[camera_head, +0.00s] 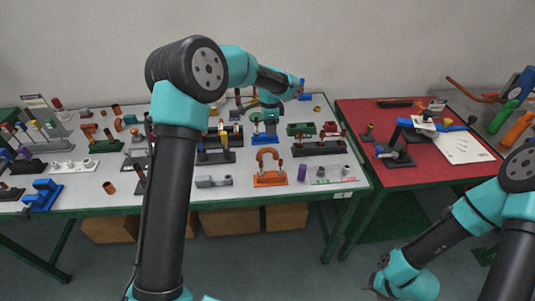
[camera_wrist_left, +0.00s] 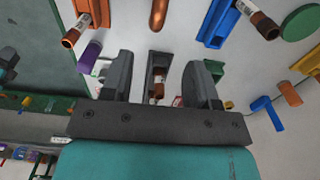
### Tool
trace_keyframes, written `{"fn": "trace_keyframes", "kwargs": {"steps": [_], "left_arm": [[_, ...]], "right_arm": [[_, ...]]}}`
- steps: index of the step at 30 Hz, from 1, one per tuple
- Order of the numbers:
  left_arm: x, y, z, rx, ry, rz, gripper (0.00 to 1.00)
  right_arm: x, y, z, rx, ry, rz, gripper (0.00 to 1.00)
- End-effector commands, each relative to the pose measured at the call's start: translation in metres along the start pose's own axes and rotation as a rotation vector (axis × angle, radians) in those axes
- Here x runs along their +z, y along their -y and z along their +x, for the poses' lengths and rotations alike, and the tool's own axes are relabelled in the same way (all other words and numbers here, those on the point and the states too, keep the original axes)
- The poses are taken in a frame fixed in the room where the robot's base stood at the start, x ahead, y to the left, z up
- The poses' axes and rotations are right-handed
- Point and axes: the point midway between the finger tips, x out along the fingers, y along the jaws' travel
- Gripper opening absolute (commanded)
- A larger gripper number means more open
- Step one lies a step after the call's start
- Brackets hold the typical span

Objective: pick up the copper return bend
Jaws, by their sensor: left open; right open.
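The copper return bend (camera_head: 268,153) is an orange-brown inverted U. It stands upright at an orange base (camera_head: 270,180) with short brown posts, near the front edge of the grey table. My left gripper (camera_head: 270,122) is farther back, behind the bend, pointing down and apart from it. In the left wrist view its two fingers (camera_wrist_left: 158,80) are spread with nothing held between them. A shiny copper piece (camera_wrist_left: 159,12) shows at that view's top edge; I cannot tell if it is the bend. My right gripper (camera_head: 378,282) is low at the right, away from the tables, its fingers barely visible.
A purple cylinder (camera_head: 302,172) stands right of the orange base, and a grey block (camera_head: 213,181) lies to its left. Green holders (camera_head: 300,129) and a dark rack (camera_head: 318,148) are behind. A red table (camera_head: 360,115) holds other parts at the right.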

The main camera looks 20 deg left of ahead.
Motion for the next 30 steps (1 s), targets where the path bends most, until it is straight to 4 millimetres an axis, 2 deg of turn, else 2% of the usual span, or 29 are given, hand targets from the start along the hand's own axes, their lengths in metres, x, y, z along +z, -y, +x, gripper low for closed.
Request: {"fn": "trace_keyframes", "kwargs": {"steps": [9,15,19,30], "left_arm": [[0.0,0.0,0.056,0.002,0.001,-0.001,0.54],[0.0,0.0,0.086,0.001,0.001,0.0,0.54],[0.0,0.0,0.093,-0.001,-0.001,-0.001,0.54],[0.0,0.0,0.096,-0.001,-0.001,-0.001,0.54]], "right_arm": [[0.0,0.0,0.0,0.0,0.0,0.0,0.59],[0.0,0.0,0.0,0.0,0.0,0.0,0.59],[0.0,0.0,0.0,0.0,0.0,0.0,0.59],[0.0,0.0,0.0,0.0,0.0,0.0,0.59]]}}
